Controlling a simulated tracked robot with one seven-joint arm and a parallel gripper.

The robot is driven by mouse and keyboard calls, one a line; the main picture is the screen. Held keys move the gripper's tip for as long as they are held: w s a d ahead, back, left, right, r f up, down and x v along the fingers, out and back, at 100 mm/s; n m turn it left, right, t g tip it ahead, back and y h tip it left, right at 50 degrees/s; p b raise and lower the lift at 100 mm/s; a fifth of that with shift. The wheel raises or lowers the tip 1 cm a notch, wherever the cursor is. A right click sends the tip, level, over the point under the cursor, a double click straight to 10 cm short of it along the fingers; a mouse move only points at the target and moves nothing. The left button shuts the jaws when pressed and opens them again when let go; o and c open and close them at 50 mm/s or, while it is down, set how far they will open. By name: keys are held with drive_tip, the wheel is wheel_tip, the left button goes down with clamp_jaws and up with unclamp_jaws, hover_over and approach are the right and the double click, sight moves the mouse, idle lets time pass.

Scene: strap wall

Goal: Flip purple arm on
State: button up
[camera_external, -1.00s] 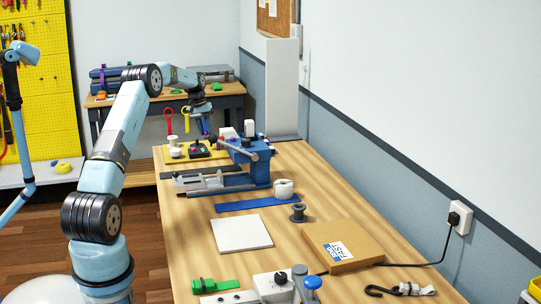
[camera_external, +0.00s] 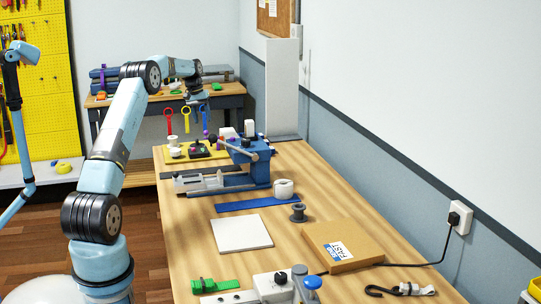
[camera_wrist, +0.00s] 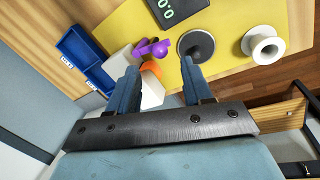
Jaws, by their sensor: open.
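In the wrist view the purple arm (camera_wrist: 152,48) lies ahead of my fingertips, beside an orange piece (camera_wrist: 152,68). My gripper (camera_external: 197,97) is above the arms. In the wrist view my gripper (camera_wrist: 160,66) is open, with its two fingers apart and nothing clearly held. Whether a finger touches the purple arm cannot be told.
A yellow mat (camera_wrist: 222,14) carries a dark display (camera_wrist: 175,8), a dark round knob (camera_wrist: 196,44) and a white spool (camera_wrist: 264,45). A blue bin (camera_wrist: 78,45) stands at left. A blue vise-like fixture (camera_external: 258,172) is nearer on the bench.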

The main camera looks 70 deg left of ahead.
wheel_tip(320, 180, up, 8)
drive_tip(key=s, duration=0.1)
drive_tip(key=shift+s+a, duration=0.2)
drive_tip(key=shift+a, duration=0.1)
idle(0.4)
